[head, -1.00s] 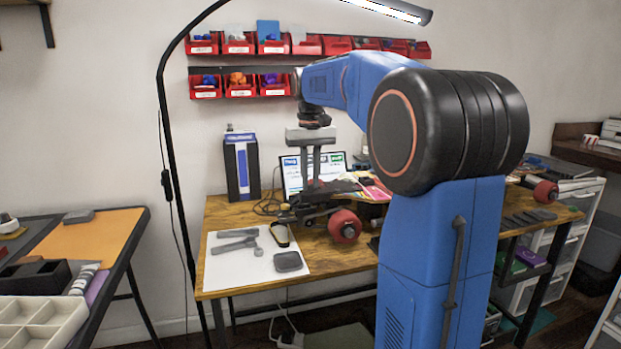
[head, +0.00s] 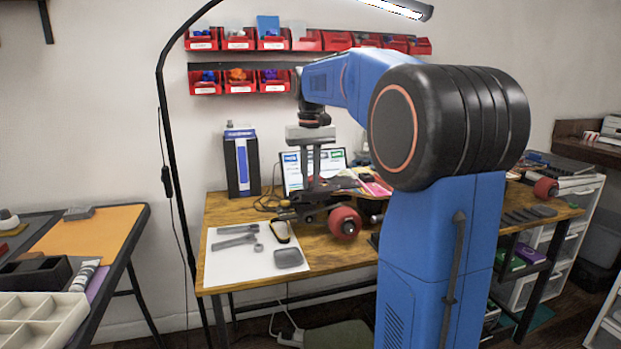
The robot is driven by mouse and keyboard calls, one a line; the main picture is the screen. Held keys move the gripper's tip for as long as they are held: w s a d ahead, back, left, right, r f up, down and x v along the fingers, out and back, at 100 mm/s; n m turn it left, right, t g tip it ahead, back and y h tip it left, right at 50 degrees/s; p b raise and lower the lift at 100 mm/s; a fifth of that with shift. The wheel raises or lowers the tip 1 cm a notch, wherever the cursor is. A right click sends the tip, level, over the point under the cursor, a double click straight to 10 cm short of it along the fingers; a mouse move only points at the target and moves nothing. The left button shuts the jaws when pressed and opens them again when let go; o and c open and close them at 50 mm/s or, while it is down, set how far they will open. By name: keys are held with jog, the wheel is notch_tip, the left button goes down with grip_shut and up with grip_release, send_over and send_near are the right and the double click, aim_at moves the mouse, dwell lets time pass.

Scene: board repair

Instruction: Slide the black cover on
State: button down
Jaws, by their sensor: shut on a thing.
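My gripper (head: 315,182) points straight down over the middle of the workbench, above the upturned-looking board assembly with its red wheel (head: 345,223). Its fingers are shut on a thin dark piece, which looks like the black cover (head: 341,183). The piece lies roughly level, just above or against the assembly; I cannot tell whether they touch. A dark truck part (head: 299,213) shows below the fingers, left of the wheel. My own arm hides the assembly's right part.
A white mat (head: 225,272) with grey tools lies at the bench's front left. A laptop (head: 292,172) and a dark box (head: 242,165) stand behind. Red bins (head: 205,84) hang on the wall. A lamp pole (head: 167,130) rises at left.

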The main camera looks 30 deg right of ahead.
aim_at(311, 184)
jog(key=shift+f, duration=0.15)
jog(key=shift+f, duration=0.85)
dwell(0.7)
jog(key=shift+f, duration=0.9)
jog(key=shift+f, duration=0.2)
dwell(0.4)
jog(key=shift+f, duration=0.2)
jog(key=shift+f, duration=0.15)
dwell(1.0)
jog(key=c, duration=1.6)
grip_release()
